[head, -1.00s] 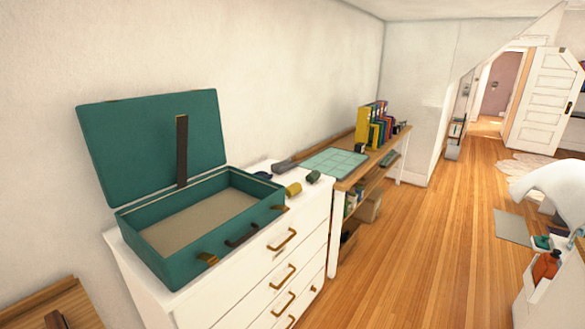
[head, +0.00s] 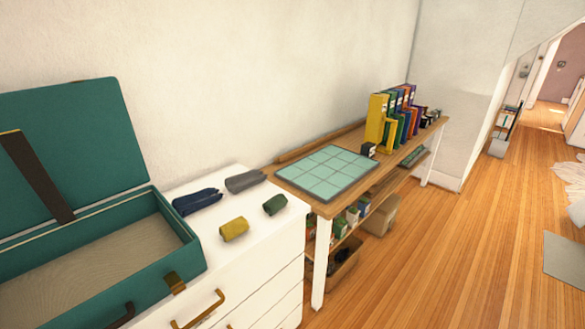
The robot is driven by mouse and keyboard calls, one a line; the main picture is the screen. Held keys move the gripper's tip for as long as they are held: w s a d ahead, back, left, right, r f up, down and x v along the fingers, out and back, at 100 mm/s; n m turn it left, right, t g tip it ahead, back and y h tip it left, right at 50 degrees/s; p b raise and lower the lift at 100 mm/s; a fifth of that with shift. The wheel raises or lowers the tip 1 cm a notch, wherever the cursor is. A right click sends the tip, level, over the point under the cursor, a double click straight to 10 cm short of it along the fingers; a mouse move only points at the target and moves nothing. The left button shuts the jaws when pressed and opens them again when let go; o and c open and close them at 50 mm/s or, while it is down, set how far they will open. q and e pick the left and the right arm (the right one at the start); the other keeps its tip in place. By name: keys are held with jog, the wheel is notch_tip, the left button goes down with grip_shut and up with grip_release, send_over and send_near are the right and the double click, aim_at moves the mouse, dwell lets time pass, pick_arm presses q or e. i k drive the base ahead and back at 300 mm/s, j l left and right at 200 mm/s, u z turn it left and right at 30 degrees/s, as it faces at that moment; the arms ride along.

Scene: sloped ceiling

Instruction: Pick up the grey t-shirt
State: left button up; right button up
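A grey rolled or folded cloth (head: 246,181), which looks like the grey t-shirt, lies on the white dresser top at the back right, near the wall. It sits just right of a navy blue roll (head: 197,201) and behind a dark green roll (head: 275,205). A mustard yellow roll (head: 234,229) lies nearer the front. All are outside the open teal suitcase (head: 188,238), whose visible inside is empty. Neither of my grippers is in view.
The white dresser (head: 270,262) has brass handles on its front. A wooden table (head: 322,207) with a green cutting mat (head: 330,171) and several binders (head: 377,118) stands to its right. Open wooden floor (head: 440,250) lies at the right.

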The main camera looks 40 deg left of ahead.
aim_at(235, 184)
jog(key=i+u, duration=0.25)
jog(key=i, duration=0.15)
jog(key=i+l+u, duration=0.25)
jog(key=i, duration=0.2)
jog(key=i+l+u, duration=0.25)
jog(key=i, duration=0.15)
